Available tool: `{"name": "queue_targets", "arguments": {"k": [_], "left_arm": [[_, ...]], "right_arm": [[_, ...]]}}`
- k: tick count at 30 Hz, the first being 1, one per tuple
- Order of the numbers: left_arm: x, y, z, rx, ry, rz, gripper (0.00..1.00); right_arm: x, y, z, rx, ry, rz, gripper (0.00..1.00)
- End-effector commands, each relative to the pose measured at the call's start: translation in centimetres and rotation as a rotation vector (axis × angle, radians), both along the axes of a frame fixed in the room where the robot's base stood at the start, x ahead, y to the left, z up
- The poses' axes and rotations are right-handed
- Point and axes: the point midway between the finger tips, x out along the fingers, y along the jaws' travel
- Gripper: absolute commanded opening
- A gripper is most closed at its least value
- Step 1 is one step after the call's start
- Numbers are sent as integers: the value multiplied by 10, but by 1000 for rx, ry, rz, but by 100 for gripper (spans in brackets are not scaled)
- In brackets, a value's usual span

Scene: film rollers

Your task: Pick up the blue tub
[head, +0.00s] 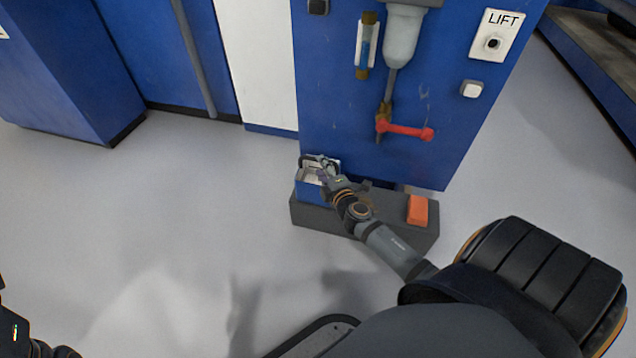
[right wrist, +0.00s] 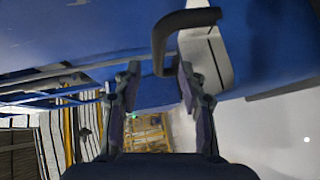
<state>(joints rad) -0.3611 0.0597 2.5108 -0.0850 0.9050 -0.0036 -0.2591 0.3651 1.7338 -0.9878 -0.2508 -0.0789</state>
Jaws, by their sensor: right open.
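The blue tub (head: 312,190) stands at the left end of a low dark grey block at the foot of the blue cabinet. Its inside looks pale, and my gripper partly covers its top. My right gripper (head: 322,168) is over the tub's top, with its arm coming from the lower right. In the right wrist view the right gripper (right wrist: 158,82) is open, with a finger on each side of a blue surface. A dark curved bar, seemingly a handle, reaches in near the fingertips; I cannot tell whether they touch it. Only a dark part of my left arm shows at lower left.
The dark grey block (head: 380,222) also bears an orange block (head: 417,209) at its right end. The blue cabinet (head: 400,130) rises close behind, with a red-handled valve (head: 408,130) above. The grey floor to the left is clear.

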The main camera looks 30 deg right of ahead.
Motion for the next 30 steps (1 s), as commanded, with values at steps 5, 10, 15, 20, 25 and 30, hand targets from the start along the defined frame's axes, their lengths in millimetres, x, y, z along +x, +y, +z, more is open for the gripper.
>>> {"name": "queue_targets", "arguments": {"k": [5,10,15,20,25,30], "left_arm": [[0,0,-6,2,1,2,40],[0,-1,-6,4,2,2,40],[1,-1,-6,4,2,2,40],[1,-1,-6,3,2,2,40],[1,-1,-6,3,2,2,40],[1,-1,-6,3,3,2,40]], "right_arm": [[28,-11,-4,1,-4,-2,41],[47,-14,-7,0,-2,-1,41],[48,-14,-7,0,-1,0,41],[48,-14,-7,0,-1,0,28],[48,-14,-7,0,-1,0,4],[48,-14,-7,0,-1,0,0]]}}
